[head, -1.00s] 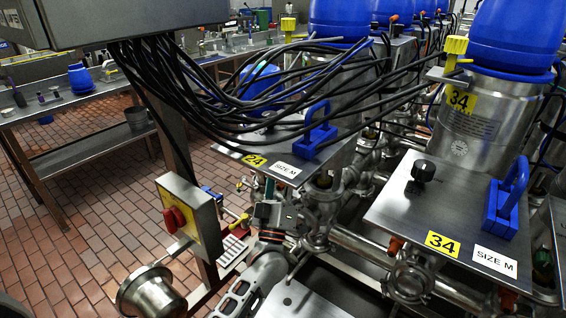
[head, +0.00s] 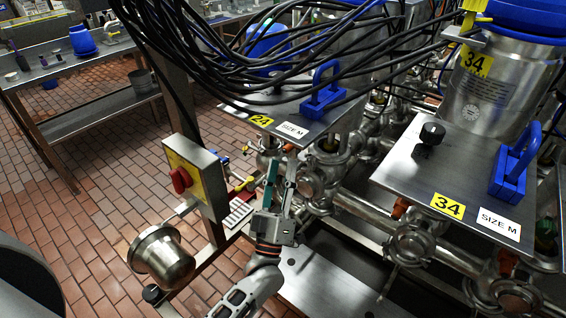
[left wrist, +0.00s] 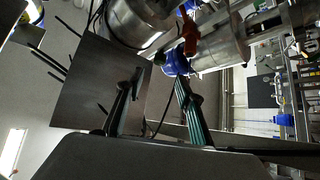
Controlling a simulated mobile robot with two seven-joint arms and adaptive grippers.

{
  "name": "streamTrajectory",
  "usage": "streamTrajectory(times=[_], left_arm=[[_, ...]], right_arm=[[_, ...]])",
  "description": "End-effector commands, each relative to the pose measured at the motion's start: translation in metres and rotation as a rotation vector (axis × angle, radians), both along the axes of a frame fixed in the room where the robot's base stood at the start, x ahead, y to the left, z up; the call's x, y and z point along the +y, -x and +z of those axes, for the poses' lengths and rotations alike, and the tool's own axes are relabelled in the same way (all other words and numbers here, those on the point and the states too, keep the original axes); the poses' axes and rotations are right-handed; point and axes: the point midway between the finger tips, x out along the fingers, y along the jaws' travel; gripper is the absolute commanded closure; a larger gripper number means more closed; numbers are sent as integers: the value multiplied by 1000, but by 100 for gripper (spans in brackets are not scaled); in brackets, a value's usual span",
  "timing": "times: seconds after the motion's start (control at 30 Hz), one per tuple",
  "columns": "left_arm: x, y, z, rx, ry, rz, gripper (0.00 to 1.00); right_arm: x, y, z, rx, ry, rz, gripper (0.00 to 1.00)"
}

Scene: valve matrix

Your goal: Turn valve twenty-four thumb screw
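The steel plate with the yellow 24 label (head: 261,121) has a SIZE M tag and a blue handle (head: 324,92). Steel valve bodies and pipes (head: 318,178) sit below it. A thumb screw of valve 24 cannot be clearly made out. My left gripper (head: 281,166) points up just in front of and below this plate, with its fingers apart and nothing visible between them. My right gripper is not in view.
A post with a yellow box and red knob (head: 181,180) stands left of my gripper. A steel cup-shaped part (head: 162,254) is below it. Black cables (head: 215,62) hang above. Plate 34 (head: 415,165) is at the right. Brick floor (head: 95,215) is free at left.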

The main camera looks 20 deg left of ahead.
Motion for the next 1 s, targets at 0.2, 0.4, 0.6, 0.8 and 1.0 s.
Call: streamTrajectory(times=[0.2, 0.4, 0.6, 0.8, 1.0], left_arm=[[0, 0, 0, 0, 0, 0, 63], [0, 0, -2, 8, -6, -2, 63], [-11, 15, -48, 174, -151, -39, 63], [-22, 62, -146, 513, -438, -118, 63], [-11, 140, -239, 851, -712, -198, 63]], right_arm=[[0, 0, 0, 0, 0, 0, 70], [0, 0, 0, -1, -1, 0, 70], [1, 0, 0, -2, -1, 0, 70], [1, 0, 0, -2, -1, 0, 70], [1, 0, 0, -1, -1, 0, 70]])
